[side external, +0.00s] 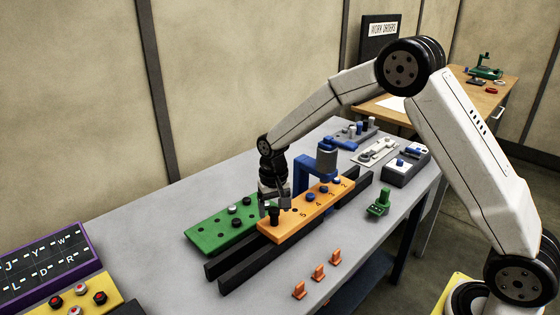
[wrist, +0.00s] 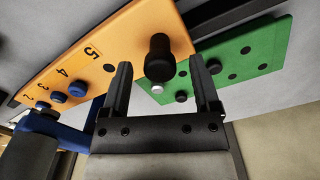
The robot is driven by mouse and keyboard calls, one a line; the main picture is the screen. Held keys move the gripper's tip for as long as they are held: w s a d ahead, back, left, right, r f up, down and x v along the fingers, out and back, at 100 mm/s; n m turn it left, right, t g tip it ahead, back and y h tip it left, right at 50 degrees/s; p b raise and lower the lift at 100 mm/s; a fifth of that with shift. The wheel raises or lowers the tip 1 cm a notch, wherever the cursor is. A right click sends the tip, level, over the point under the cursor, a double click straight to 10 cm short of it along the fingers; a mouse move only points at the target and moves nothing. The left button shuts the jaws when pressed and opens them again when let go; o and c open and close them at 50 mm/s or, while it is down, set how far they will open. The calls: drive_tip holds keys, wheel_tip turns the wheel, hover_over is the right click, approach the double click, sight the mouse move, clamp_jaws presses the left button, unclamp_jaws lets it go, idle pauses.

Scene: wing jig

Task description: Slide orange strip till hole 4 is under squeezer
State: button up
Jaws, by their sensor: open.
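The orange strip (side external: 289,225) lies between two black rails, its numbered holes running toward the blue squeezer (side external: 302,168). Hole 5 is empty; blue pegs sit at 4 and 3, and another fastener shows near 2. The squeezer, with its grey cylinder, stands over the strip's far part; which hole lies under it is hard to tell. A black knob (wrist: 158,57) stands upright at the strip's near end. My gripper (side external: 275,203) is open just above that end. In the wrist view my gripper (wrist: 161,62) has its fingers on either side of the knob, with gaps showing.
A green plate (side external: 208,235) with pegs lies behind the rails (side external: 240,277). Orange clips (side external: 318,272) and a green tool (side external: 379,203) stand in front. A grey box (side external: 406,168) is at the far right. A yellow button block (side external: 85,302) and lettered panel (side external: 45,263) are at left.

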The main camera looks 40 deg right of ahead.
clamp_jaws()
idle(1.4)
